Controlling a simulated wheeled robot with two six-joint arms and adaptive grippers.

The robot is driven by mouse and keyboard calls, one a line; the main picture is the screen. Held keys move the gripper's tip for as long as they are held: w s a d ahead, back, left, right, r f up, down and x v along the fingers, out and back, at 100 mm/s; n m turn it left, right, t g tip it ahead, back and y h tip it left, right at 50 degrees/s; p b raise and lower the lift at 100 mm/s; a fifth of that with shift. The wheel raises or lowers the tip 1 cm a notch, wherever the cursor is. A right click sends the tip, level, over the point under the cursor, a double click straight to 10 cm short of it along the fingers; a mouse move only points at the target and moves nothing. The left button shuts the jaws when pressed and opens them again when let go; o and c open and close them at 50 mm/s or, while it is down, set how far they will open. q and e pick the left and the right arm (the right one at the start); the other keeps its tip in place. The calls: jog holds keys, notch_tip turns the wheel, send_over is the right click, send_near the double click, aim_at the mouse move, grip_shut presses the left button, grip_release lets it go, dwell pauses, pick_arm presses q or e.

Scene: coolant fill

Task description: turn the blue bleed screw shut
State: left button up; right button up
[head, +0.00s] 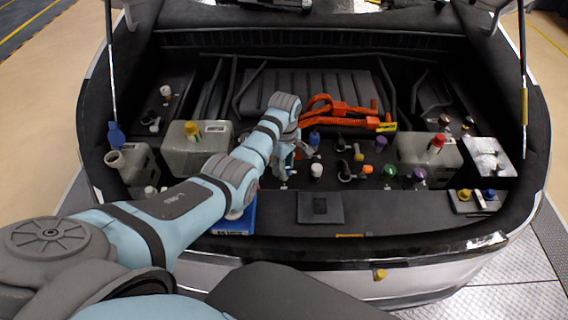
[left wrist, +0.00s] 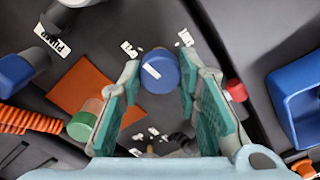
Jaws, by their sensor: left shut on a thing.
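The blue bleed screw (left wrist: 160,72) is a round blue head with a white mark on top. In the left wrist view it sits between the fingertips of my left gripper (left wrist: 159,80), which is shut on it. The teal finger pads stand on either side of it. In the head view my left gripper (head: 288,163) reaches down into the engine bay left of centre. There the arm and gripper hide the screw, and I cannot make it out.
A blue box (left wrist: 296,104) is close on the right in the left wrist view. A green-capped fitting (left wrist: 82,122) and an orange patch (left wrist: 80,88) lie left. In the head view, orange cables (head: 345,112) lie behind; tanks with yellow (head: 192,130) and red (head: 437,142) caps flank the bay.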

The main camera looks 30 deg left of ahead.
pick_arm(q)
jog(key=m+p, duration=0.1)
jog(key=m, duration=0.2)
jog(key=shift+s+p, duration=0.15)
jog(key=shift+p, duration=0.2)
jog(key=m+p, duration=0.1)
jog(key=m, duration=0.4)
jog(key=shift+f+m, duration=0.1)
jog(key=shift+m, duration=0.2)
jog(key=m+p, duration=0.1)
jog(key=m, duration=0.4)
jog(key=shift+m, duration=0.3)
jog(key=m, duration=0.5)
jog(key=shift+f, duration=0.1)
jog(key=o, duration=1.1)
jog(key=shift+o, duration=0.2)
